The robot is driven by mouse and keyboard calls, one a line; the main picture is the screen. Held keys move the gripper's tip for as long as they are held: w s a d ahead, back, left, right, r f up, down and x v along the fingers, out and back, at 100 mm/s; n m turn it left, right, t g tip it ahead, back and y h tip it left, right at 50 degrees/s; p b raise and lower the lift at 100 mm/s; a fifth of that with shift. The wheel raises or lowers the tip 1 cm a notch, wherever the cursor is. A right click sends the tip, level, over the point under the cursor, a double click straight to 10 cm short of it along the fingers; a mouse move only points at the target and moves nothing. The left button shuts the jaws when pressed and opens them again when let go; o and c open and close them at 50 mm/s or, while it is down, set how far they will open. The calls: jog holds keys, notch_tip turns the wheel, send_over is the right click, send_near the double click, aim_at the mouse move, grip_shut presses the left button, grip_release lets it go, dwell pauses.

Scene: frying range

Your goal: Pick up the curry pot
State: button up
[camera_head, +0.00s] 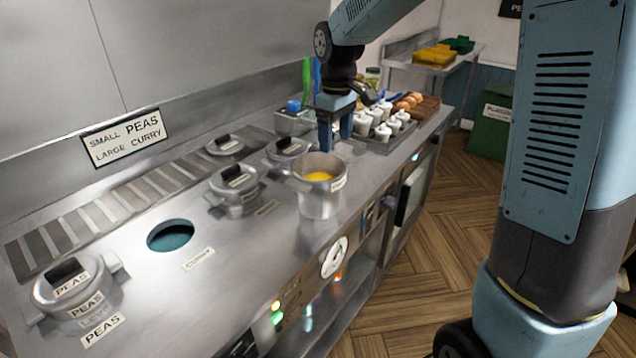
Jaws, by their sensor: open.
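An open steel pot with yellow contents, which looks like the curry pot (319,198), stands upright on the counter right of centre. Its label on the right side is too small to read. My gripper (335,143) is open, with its fingers pointing down at the pot's far rim. I cannot tell whether a finger touches the rim or is just behind it. Nothing shows between the fingers.
The steel counter (150,290) has a round hole (170,236) beside a CURRY label (198,259). A lidded PEAS pot (80,308) stands front left. A lidded pot (236,200) stands left of the open pot. White lidded containers (383,133) stand behind it.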

aim_at(336, 155)
jog(key=shift+d+f, duration=0.1)
jog(key=shift+f, duration=2.8)
jog(key=c, duration=1.3)
